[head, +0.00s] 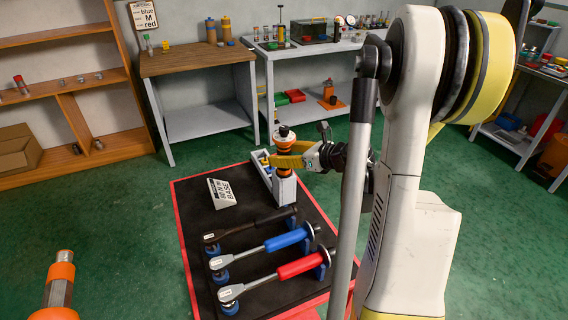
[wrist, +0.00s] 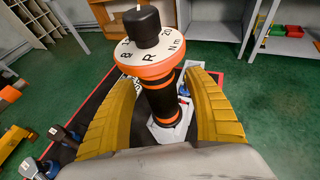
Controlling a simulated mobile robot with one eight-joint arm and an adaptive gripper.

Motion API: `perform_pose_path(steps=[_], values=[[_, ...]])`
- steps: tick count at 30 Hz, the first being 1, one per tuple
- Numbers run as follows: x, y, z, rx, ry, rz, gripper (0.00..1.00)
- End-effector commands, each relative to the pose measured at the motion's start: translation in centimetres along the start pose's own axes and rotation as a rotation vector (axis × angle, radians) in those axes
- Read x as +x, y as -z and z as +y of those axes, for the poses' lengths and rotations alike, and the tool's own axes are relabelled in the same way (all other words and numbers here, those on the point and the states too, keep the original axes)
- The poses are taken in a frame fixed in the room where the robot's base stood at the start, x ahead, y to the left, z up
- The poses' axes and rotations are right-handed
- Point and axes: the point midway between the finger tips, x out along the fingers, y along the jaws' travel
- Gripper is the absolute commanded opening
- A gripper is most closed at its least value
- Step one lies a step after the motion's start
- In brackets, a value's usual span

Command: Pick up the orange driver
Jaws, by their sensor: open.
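The orange driver (head: 284,146) stands upright in a grey-white holder (head: 284,188) at the far end of the black mat. In the wrist view the driver (wrist: 160,100) has a black shaft with orange bands, a marked white-and-orange dial and a black knob on top. My gripper (head: 290,161) is at the driver's height, reaching in from the right. In the wrist view my gripper (wrist: 162,82) is open, with one yellow finger on each side of the driver. Whether either finger touches it is unclear. The driver's lower end is hidden in the holder.
A black-handled wrench (head: 255,224), a blue-handled one (head: 270,244) and a red-handled one (head: 285,273) lie on the red-edged mat (head: 188,196). A white sign (head: 222,193) is left of the holder. A wooden-topped table (head: 195,60) stands behind.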

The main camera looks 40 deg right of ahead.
Motion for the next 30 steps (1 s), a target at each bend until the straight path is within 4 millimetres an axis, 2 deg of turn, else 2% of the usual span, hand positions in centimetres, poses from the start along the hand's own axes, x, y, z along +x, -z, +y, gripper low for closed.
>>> perform_pose_path(steps=[6, 12, 25, 30], values=[[0.1, -0.1, 0.0, 0.000, 0.000, 0.000, 0.61], [0.0, -0.1, 0.0, 0.000, 0.000, 0.000, 0.00], [0.0, -0.2, 0.0, 0.000, 0.000, 0.000, 0.00], [-0.5, -1.3, 0.0, 0.000, 0.000, -0.001, 0.00]])
